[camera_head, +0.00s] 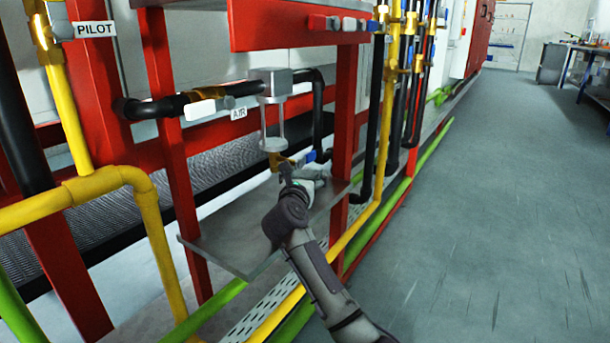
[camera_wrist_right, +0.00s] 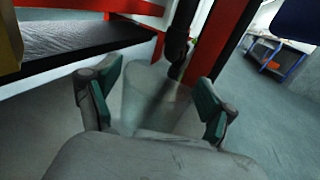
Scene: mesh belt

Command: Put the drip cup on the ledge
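The drip cup (camera_wrist_right: 155,108) is a translucent, pale cup in the right wrist view. It sits between the two green-padded fingers of my right gripper (camera_wrist_right: 160,95), and its sides appear to meet both pads. In the head view my right gripper (camera_head: 303,176) is low under the air filter unit (camera_head: 275,110), above the back right end of the ledge (camera_head: 235,240). The cup is hard to make out there. The ledge is a grey metal plate between red posts, and its visible surface is bare. My left gripper is out of view.
Yellow (camera_head: 150,220) and black pipes run close by, with a black pipe (camera_head: 362,185) just right of my gripper. The mesh belt (camera_head: 110,205) lies behind. The floor at right (camera_head: 500,200) is clear.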

